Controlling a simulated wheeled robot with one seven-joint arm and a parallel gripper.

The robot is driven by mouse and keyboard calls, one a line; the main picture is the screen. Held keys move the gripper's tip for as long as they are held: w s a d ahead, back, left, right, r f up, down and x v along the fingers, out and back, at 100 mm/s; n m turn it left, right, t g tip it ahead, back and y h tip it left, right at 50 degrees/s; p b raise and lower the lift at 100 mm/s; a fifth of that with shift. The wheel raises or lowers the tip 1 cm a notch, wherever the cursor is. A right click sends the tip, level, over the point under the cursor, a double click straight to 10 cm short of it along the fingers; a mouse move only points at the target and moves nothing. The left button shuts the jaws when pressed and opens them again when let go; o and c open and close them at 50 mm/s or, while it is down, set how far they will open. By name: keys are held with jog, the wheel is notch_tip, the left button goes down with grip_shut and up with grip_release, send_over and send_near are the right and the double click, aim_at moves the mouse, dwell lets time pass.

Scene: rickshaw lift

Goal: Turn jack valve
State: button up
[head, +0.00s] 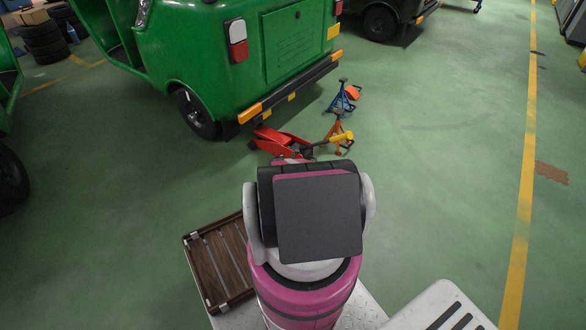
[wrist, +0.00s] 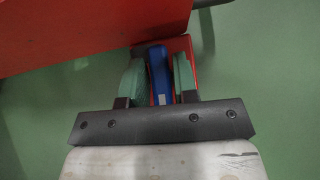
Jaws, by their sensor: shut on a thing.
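The red floor jack (head: 278,143) stands on the floor just behind the green rickshaw (head: 200,50), partly hidden by my arm. In the wrist view, the jack's red body (wrist: 85,30) fills the upper left. A blue lever-like part (wrist: 160,75), which looks like the jack valve, sits between the green finger pads of my gripper (wrist: 158,72). My gripper is shut on this blue part. A red surface lies right behind it. In the head view, my gripper is hidden behind my own arm.
A blue jack stand (head: 341,100) and an orange jack stand (head: 337,128) stand right of the jack. A brown slatted crate (head: 220,262) is at lower left. Tyres (head: 42,40) are stacked at upper left. The green floor to the right is clear up to a yellow line (head: 524,190).

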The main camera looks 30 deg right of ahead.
dwell(0.4)
jog(key=o, duration=0.8)
jog(key=shift+c, duration=0.2)
jog(key=shift+a+r, duration=0.1)
jog(key=v, duration=1)
jog(key=shift+s+a, duration=0.15)
jog(key=shift+a, duration=0.05)
jog(key=shift+r, duration=0.15)
